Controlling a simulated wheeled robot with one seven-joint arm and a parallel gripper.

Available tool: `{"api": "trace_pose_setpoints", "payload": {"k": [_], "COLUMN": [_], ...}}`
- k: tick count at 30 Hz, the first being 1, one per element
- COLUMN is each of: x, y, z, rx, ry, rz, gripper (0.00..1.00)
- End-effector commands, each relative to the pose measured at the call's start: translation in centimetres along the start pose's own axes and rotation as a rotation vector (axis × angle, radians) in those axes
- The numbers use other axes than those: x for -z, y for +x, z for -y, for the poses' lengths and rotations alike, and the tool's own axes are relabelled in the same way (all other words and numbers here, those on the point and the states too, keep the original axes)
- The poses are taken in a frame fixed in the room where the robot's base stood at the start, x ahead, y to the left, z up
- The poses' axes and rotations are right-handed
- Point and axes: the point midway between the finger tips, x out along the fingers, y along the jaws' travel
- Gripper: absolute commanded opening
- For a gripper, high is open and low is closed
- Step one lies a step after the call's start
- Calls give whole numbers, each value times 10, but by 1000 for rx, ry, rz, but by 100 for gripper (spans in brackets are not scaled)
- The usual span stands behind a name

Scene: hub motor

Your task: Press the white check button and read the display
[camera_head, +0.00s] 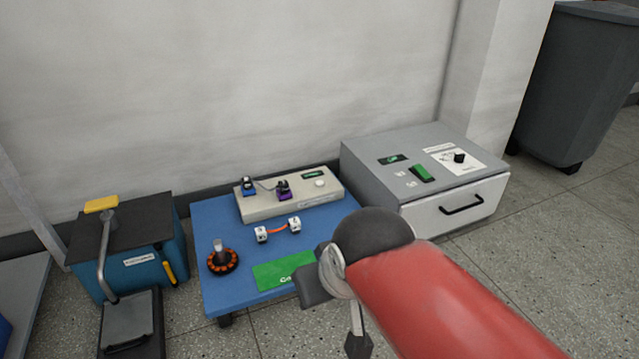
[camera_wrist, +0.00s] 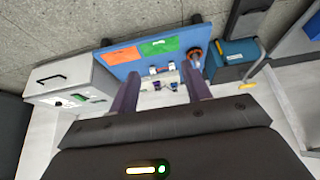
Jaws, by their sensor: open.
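The beige tester box (camera_head: 290,198) stands at the back of the blue table. The round white button (camera_head: 320,183) is on its right part, beside a small dark display (camera_head: 313,175) with green characters too small to read. A blue connector (camera_head: 248,186) and a purple connector (camera_head: 284,190) sit on its left and middle. In the wrist view my gripper (camera_wrist: 162,82) is open and empty, with the tester box partly visible between and beyond its fingers. Nothing touches the button.
On the blue table (camera_head: 225,284) are a green mat (camera_head: 283,271), two white blocks joined by an orange piece (camera_head: 278,230), and a black-orange ring part (camera_head: 222,261). A grey drawer unit (camera_head: 370,165) stands right, a blue lever machine (camera_head: 128,258) left. An orange mat (camera_wrist: 124,57) shows.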

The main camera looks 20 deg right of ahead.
Motion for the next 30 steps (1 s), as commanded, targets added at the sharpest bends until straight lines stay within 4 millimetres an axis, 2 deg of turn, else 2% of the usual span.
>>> {"api": "trace_pose_setpoints", "payload": {"k": [1, 9, 11, 30], "x": [0, 0, 0, 0], "y": [0, 0, 0, 0], "z": [0, 0, 0, 0], "rx": [0, 0, 0, 0], "ry": [0, 0, 0, 0], "rz": [0, 0, 0, 0], "gripper": [41, 6, 0, 0]}}
